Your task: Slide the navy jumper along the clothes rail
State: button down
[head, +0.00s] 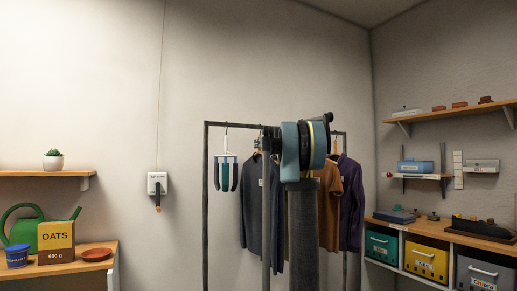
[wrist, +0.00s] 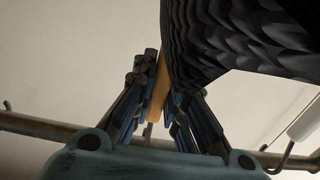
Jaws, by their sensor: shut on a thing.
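The navy jumper (head: 265,205) hangs from the clothes rail (head: 236,124) in the head view, left of an orange-brown top. In the wrist view its dark cloth (wrist: 235,45) fills the upper right. My gripper (wrist: 158,85) is shut on the jumper's wooden hanger (wrist: 159,95), with fingers on both sides of it. The hanger's metal hook (wrist: 147,135) rises to the rail (wrist: 30,125), which crosses behind my gripper. In the head view my gripper (head: 262,142) is at the jumper's neck, and my arm hides part of the jumper's right side.
A white hanger (head: 226,155) with several dark and teal strips hangs left of the jumper, with a small gap between. The orange-brown top (head: 329,205) and a purple top (head: 350,205) hang to the right. The rail's left post (head: 206,210) stands clear of the wall box (head: 157,184).

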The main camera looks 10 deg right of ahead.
jog(key=shift+f, duration=0.1)
jog(key=c, duration=1.5)
grip_release()
jog(key=shift+c, duration=0.2)
send_over(270, 155)
jog(key=shift+w+d, duration=0.1)
jog(key=shift+w, duration=0.35)
jog(key=shift+s, duration=0.1)
jog(key=v, duration=0.9)
jog(key=shift+s+d, duration=0.15)
jog(key=shift+s, duration=0.2)
